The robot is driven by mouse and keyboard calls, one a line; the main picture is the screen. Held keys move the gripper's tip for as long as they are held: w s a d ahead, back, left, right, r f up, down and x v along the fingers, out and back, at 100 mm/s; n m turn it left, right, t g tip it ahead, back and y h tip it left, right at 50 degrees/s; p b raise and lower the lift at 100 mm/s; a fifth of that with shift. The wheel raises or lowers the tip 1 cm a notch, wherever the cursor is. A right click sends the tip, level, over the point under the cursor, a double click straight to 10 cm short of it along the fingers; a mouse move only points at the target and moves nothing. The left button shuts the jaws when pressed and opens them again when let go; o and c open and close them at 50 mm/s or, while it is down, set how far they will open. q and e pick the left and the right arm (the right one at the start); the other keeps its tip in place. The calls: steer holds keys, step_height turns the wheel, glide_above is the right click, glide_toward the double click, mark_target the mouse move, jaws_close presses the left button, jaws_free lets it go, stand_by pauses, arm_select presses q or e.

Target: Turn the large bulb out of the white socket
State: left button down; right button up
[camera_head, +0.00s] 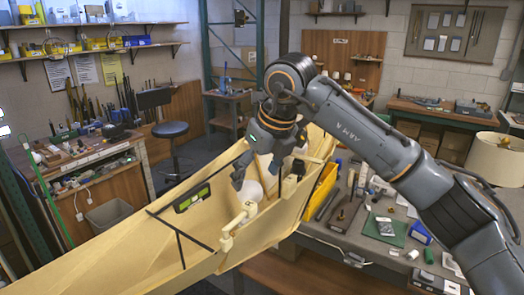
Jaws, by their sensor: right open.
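My right gripper (256,173) comes in from the right and points down, open, over the pale yellow hull-like structure. A large whitish bulb (251,191) shows just below and between its fingers, partly hidden by them. I cannot tell whether the fingers touch it. A small white fitting (249,209) sits directly under the bulb and may be the socket; the joint between them is too small to make out. My left gripper is not in view.
The yellow structure (130,249) has raised sides, with cream brackets (228,238) along its edge and a green level (192,198) inside. A cluttered workbench (345,238) with a lamp shade (496,158) stands at right. A stool (170,130) stands behind.

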mark_target(253, 185)
steer(key=x, duration=0.2)
steer(key=p+x, duration=0.1)
steer(key=x, duration=0.1)
steer(key=shift+w+r, duration=0.15)
steer(key=shift+w, duration=0.05)
steer(key=p+x, duration=0.1)
steer(key=x, duration=0.2)
steer(key=shift+f, duration=0.55)
steer(key=shift+w+f, duration=0.1)
steer(key=shift+f, duration=0.05)
steer(key=shift+w+f, duration=0.1)
steer(key=c, duration=1.1)
steer(key=shift+o, duration=0.8)
steer(key=shift+c, duration=0.7)
steer(key=n+g, duration=0.1)
steer(key=n, duration=0.2)
steer(key=shift+y+p, duration=0.3)
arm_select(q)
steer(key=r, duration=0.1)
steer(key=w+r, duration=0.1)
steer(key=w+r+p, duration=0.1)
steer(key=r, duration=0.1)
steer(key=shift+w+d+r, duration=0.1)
arm_select(e)
steer(key=n+g, duration=0.1)
steer(key=n, duration=0.3)
steer(key=shift+a+y, duration=0.1)
steer(key=shift+y, duration=0.3)
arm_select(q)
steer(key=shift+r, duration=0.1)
